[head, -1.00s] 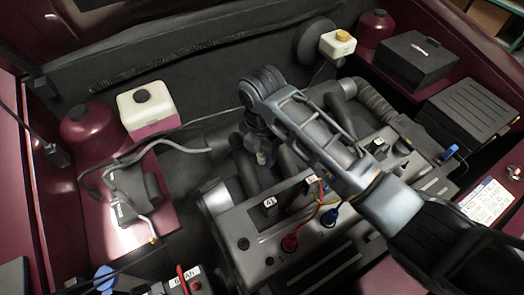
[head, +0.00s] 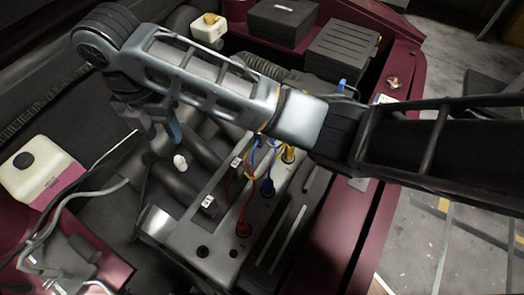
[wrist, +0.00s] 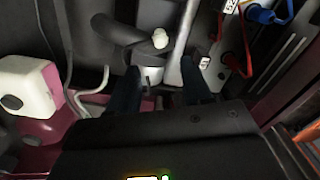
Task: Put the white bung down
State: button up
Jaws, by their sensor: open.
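The white bung (head: 180,162) is a small pale knob. It sits at a dark, thick pipe (head: 188,182) in the engine bay. In the wrist view the bung (wrist: 160,39) shows just beyond the fingertips, apart from them. My gripper (head: 162,138) is open and empty, close above and to the left of the bung in the head view. In the wrist view my two dark fingers (wrist: 160,68) stand wide apart with nothing between them. Whether the bung is seated in the pipe or only lies on it, I cannot tell.
A grey engine cover (head: 200,232) with red, blue and yellow plugged leads lies to the right of the bung. A white-and-pink reservoir (head: 38,170) stands at the left, with grey hoses near it. Black boxes (head: 343,50) are at the back right.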

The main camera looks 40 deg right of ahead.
jog(key=shift+f, duration=0.1)
jog(key=s+a+f+m+t+y, duration=0.4)
jog(key=s+a+f+m+y, duration=0.35)
jog(key=s+a+m, duration=0.25)
jog(key=s+d+m+t+h, duration=0.1)
jog(key=s+d+m+t, duration=0.1)
jog(key=s+d+m, duration=0.2)
jog(key=s+d+m+t+h, duration=0.2)
jog(key=s+d+m+t, duration=0.1)
jog(key=s+d+m, duration=0.2)
jog(key=s+d+r+m+t+h, duration=0.1)
jog(key=s+d+m, duration=0.4)
jog(key=s, duration=0.5)
jog(key=shift+s+d+t+h, duration=0.15)
jog(key=shift+d+t+h, duration=0.15)
jog(key=shift+d+t, duration=0.35)
jog(key=shift+s+d+t+h, duration=0.1)
jog(key=shift+d+t+h, duration=0.15)
jog(key=shift+d+t, duration=0.35)
jog(key=s+d+r+m+t+h, duration=0.2)
jog(key=s+d+r+m, duration=0.1)
jog(key=s+d+r, duration=0.7)
jog(key=shift+s+r, duration=0.3)
jog(key=shift+r, duration=0.5)
jog(key=shift+d, duration=0.1)
